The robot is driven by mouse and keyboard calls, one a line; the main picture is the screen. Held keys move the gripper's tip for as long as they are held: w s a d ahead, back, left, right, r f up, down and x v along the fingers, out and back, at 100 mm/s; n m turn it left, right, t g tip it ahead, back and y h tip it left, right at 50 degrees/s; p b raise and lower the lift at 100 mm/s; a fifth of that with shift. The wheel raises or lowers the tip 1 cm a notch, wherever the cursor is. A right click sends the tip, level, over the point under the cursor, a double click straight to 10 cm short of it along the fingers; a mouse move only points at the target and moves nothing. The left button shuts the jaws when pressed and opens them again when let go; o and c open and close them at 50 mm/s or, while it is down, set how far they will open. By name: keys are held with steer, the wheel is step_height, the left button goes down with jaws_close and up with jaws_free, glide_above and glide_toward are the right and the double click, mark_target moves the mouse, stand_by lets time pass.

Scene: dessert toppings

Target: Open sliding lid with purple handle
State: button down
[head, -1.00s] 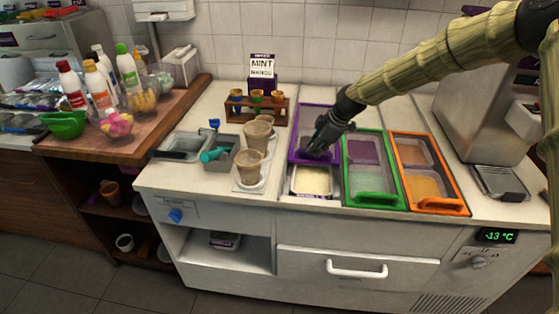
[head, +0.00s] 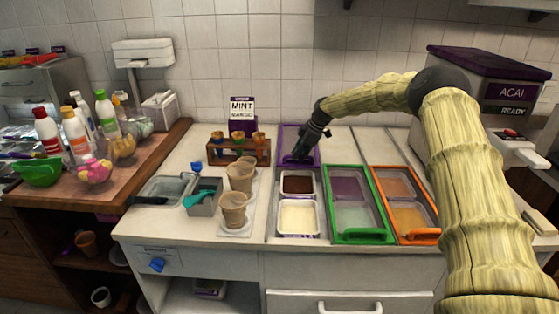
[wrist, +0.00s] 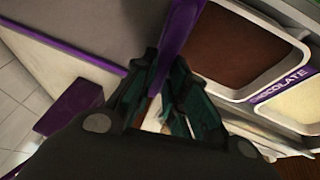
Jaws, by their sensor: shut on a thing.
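The purple-framed sliding lid (head: 288,139) is pushed to the back of the freezer counter. My gripper (head: 302,155) is at its front edge in the head view. In the wrist view my gripper (wrist: 158,95) is shut on the purple handle (wrist: 178,40), which runs between its fingers. In front of the lid, two tubs are uncovered: a dark brown one (head: 298,184) and a cream one (head: 298,217). The brown tub (wrist: 235,45) also shows in the wrist view, beside a "CHOCOLATE" label (wrist: 281,85). The handle is partly hidden by my fingers.
A green-framed lid (head: 362,237) and an orange-framed lid (head: 419,237) are closed to the right. Paper cups (head: 234,210) and a wooden cone rack (head: 262,157) stand on the left. A purple-topped acai machine (head: 490,65) stands at the back right.

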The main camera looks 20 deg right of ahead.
steer(key=shift+w+d, duration=0.25)
steer(key=shift+w, duration=0.05)
steer(key=c, duration=1.4)
jaws_free()
steer(key=shift+c, duration=0.2)
steer(key=shift+a, duration=0.1)
steer(key=shift+r, duration=0.1)
steer(key=v, duration=1.1)
steer(key=shift+d+r, duration=0.2)
steer(key=shift+r, duration=0.1)
steer(key=shift+s, duration=0.1)
